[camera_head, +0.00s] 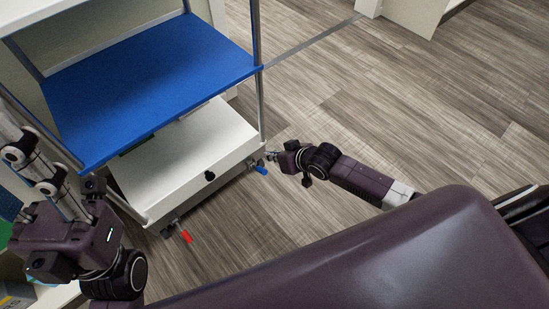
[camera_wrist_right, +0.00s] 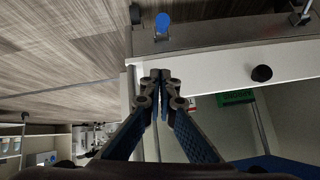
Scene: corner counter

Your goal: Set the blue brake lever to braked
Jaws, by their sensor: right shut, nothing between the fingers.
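The blue brake lever (camera_head: 262,170) sticks out low at the right front corner of a wheeled trolley, just above the floor. It also shows at the top of the right wrist view (camera_wrist_right: 163,22), beyond the fingertips. My right gripper (camera_head: 271,155) is beside that corner, close to the lever. In the right wrist view its fingers (camera_wrist_right: 160,75) are shut together with nothing between them, and a gap shows between them and the lever.
The trolley has a blue upper shelf (camera_head: 150,85), a white drawer unit (camera_head: 180,160) with a black knob (camera_head: 210,175), and metal posts. A red lever (camera_head: 186,236) sits at its other front corner. Wooden floor (camera_head: 400,90) lies open to the right.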

